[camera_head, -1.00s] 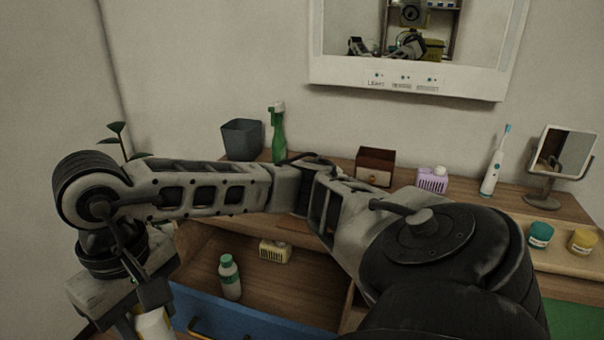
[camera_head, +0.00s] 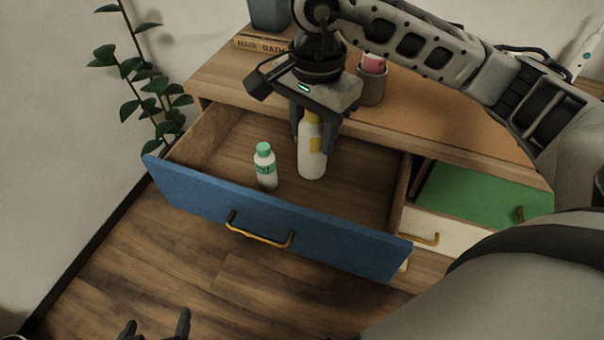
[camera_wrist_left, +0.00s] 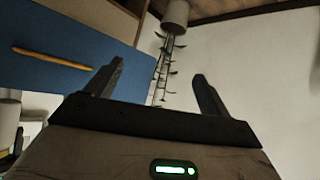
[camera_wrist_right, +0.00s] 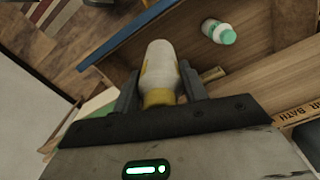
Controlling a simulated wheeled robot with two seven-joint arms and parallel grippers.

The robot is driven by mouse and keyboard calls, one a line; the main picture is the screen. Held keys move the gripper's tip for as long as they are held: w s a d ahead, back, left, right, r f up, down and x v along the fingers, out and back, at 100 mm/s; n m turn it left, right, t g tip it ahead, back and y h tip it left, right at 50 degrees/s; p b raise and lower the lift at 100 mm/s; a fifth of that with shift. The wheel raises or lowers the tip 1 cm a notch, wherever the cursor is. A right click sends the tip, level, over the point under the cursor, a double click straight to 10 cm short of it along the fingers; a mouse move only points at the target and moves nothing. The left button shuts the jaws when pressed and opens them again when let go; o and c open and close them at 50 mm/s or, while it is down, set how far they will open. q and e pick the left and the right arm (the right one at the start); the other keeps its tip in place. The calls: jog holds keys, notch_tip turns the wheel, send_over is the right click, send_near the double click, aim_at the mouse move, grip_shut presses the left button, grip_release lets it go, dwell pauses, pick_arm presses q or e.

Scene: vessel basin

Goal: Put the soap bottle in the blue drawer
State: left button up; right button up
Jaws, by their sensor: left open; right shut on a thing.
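The soap bottle, white with a yellow label (camera_head: 312,165), hangs upright in my right gripper (camera_head: 315,146), which is shut on its upper part. The bottle is within the outline of the open blue drawer (camera_head: 200,197); I cannot tell whether its base touches the drawer floor. It also shows between the fingers in the right wrist view (camera_wrist_right: 160,60). A white bottle with a teal cap (camera_head: 265,168) stands in the drawer to its left. My left gripper (camera_head: 156,325) is open and empty at the bottom left, in front of the drawer; the blue front shows in the left wrist view (camera_wrist_left: 70,50).
A green panel (camera_head: 480,195) and a white drawer (camera_head: 430,228) lie to the right. A plant (camera_head: 140,80) is at left.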

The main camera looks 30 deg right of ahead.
pick_arm(q)
jog(key=f+b, duration=0.1)
jog(key=b, duration=0.2)
jog(key=d+b, duration=0.1)
jog(key=b, duration=0.2)
jog(key=shift+w+f+n+t+h, duration=0.3)
jog(key=shift+w+f+t, duration=0.05)
jog(key=shift+w+t, duration=0.05)
pick_arm(e)
jog(key=w+d+f+m, duration=0.2)
jog(key=d+f+m, duration=0.1)
jog(key=f+m, duration=0.7)
jog(key=w+d+f+m, duration=0.2)
jog(key=f+m, duration=0.8)
jog(key=m, duration=0.9)
jog(key=shift+w+d, duration=0.35)
jog(key=shift+d, duration=0.1)
jog(key=shift+f, duration=0.1)
jog(key=shift+f, duration=0.2)
jog(key=o, duration=1.1)
jog(key=shift+r, duration=0.1)
